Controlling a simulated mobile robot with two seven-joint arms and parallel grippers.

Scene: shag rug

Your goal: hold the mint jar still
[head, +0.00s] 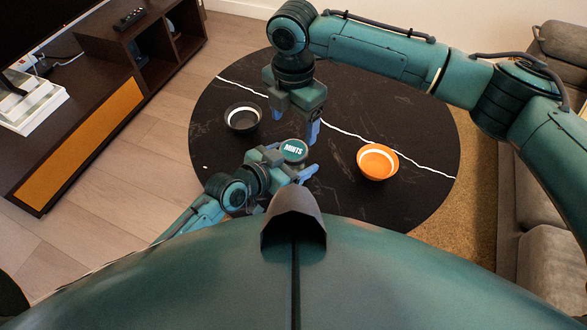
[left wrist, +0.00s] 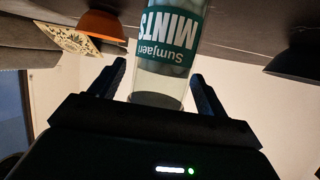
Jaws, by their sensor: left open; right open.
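My right gripper (head: 300,118) is open and empty, above and just behind the jar, pointing down. The jar's lower part is hidden in the head view.
On the black table (head: 420,110), an orange bowl (head: 378,161) stands to the right of the jar and a dark bowl (head: 243,117) to the left. A dark TV cabinet (head: 60,130) is at left and a grey sofa (head: 545,210) at right.

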